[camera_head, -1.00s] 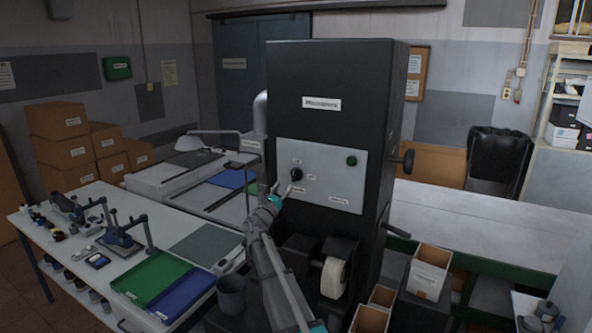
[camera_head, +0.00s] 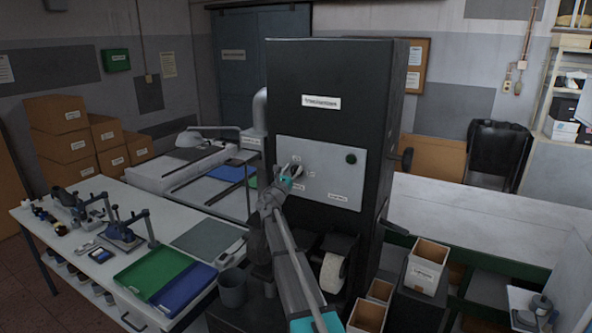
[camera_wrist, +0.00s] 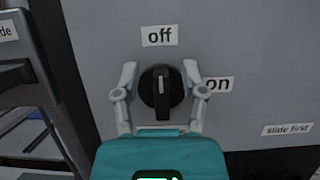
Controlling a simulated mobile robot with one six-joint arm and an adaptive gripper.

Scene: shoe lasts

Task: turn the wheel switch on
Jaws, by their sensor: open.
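The wheel switch is a round black knob (camera_wrist: 161,92) on the grey panel (camera_head: 322,158) of the tall dark machine. In the wrist view its ridge stands nearly upright, toward the "off" label (camera_wrist: 159,35). The "on" label (camera_wrist: 218,84) is to its right. My gripper (camera_wrist: 160,76) is open, with one finger on each side of the knob. I cannot tell whether the fingers touch it. In the head view my gripper (camera_head: 291,169) is at the panel and hides much of the knob.
A "slide first" label (camera_wrist: 287,129) is at the panel's lower right. A black lever (camera_head: 406,158) sticks out of the machine's right side. A workbench with a green tray (camera_head: 150,273) stands to the left.

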